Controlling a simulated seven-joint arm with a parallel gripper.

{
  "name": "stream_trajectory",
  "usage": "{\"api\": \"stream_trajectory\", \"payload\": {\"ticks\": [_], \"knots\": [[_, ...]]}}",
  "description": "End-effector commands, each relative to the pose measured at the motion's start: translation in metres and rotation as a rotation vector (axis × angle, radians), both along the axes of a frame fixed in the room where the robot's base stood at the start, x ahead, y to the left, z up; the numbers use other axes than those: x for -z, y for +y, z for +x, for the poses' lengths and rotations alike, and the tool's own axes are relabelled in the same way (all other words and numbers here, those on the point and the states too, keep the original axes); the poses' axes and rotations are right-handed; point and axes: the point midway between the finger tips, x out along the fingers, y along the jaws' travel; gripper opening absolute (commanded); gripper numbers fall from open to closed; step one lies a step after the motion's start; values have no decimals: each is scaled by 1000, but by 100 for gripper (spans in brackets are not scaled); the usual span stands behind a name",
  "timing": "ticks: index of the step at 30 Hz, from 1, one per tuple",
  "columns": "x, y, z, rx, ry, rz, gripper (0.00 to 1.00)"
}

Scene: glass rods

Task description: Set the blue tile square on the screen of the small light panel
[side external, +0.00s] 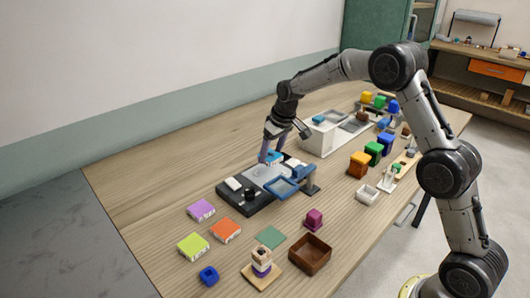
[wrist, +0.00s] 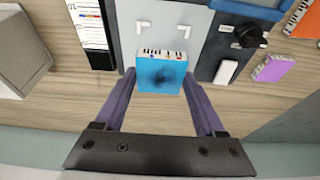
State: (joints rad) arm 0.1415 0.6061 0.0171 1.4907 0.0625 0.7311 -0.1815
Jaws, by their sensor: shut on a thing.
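My gripper (side external: 269,157) is shut on the blue tile (side external: 275,155), over the far end of the small light panel. In the wrist view the blue tile (wrist: 160,76) sits between the two purple-grey fingers of my gripper (wrist: 160,84). The light panel (side external: 232,198) is dark-framed with a pale grey screen (side external: 256,171). White corner marks show on the screen (wrist: 163,42) in the wrist view. The tile overlaps the screen's near edge there and hides part of it; I cannot tell whether they touch.
A blue-framed arm piece (side external: 286,187) stands along the panel's front side. A black knob (wrist: 250,35) and white block (wrist: 226,72) are beside the screen. Purple (side external: 201,210), orange (side external: 226,230) and green (side external: 193,246) tiles lie at front left.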

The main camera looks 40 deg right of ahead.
Motion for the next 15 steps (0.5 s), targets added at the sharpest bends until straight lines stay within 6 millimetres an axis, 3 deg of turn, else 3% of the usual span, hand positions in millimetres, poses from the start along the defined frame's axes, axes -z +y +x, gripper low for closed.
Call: {"api": "stream_trajectory", "payload": {"ticks": [15], "knots": [[39,1,0,-1,0,1,7]]}}
